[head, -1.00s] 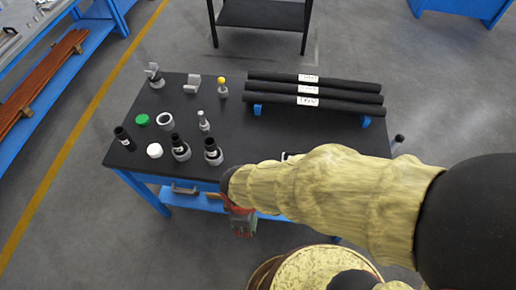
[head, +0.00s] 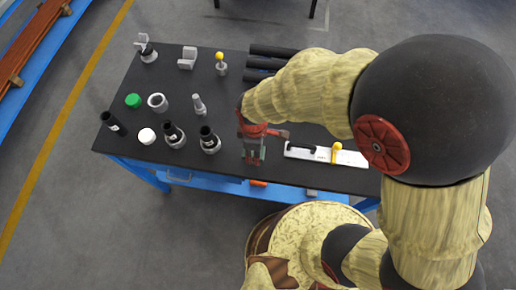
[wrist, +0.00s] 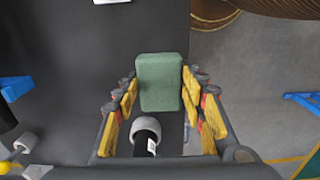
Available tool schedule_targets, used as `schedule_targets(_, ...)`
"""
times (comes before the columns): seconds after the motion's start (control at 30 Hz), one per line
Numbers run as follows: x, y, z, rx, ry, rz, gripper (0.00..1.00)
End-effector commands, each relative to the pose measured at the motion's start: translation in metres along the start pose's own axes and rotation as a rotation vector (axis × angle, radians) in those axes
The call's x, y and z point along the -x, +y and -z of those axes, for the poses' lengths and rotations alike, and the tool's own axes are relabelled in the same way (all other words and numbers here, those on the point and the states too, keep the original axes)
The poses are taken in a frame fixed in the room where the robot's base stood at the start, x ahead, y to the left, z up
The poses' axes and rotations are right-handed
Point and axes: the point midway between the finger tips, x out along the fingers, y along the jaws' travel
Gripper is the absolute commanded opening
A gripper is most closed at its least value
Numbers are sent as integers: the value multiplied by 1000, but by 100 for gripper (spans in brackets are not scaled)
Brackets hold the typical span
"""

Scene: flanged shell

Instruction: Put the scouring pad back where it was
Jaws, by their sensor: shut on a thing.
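The scouring pad (wrist: 159,83) is a green block in the wrist view. My gripper (wrist: 160,100) is shut on it, with yellow fingers along its left and right sides. In the head view my gripper (head: 253,155) hangs over the front part of the black table (head: 225,172), right of the black-topped fittings. The pad is hard to tell from the fingers there. Whether it touches the table is unclear.
A black-topped fitting (head: 209,140) stands just left of my gripper. A white bracket strip (head: 310,153) with a yellow piece lies to its right. A green cap (head: 133,100), white cap (head: 146,136) and grey ring (head: 157,102) sit further left. Black rolls (head: 268,62) lie behind.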

Motion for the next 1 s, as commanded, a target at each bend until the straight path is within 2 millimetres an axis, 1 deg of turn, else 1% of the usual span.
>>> schedule_targets(0.03, -14, 7, -2, -4, -3, 4, 17)
schedule_targets(0.1, -26, 16, -2, -2, -4, 4, 17)
schedule_targets(0.2, -38, 27, -2, -2, -3, 3, 17)
schedule_targets(0.3, -45, 34, -2, 0, -1, 2, 17)
schedule_targets(0.47, -51, 39, -2, -1, -2, 2, 17)
schedule_targets(0.57, -62, 45, -3, -1, -3, 3, 17)
schedule_targets(0.7, -84, 43, -3, 0, -3, 4, 17)
schedule_targets(0.8, -88, 44, -2, 0, -1, 1, 17)
schedule_targets(1.0, -86, 44, -2, 0, -1, 1, 17)
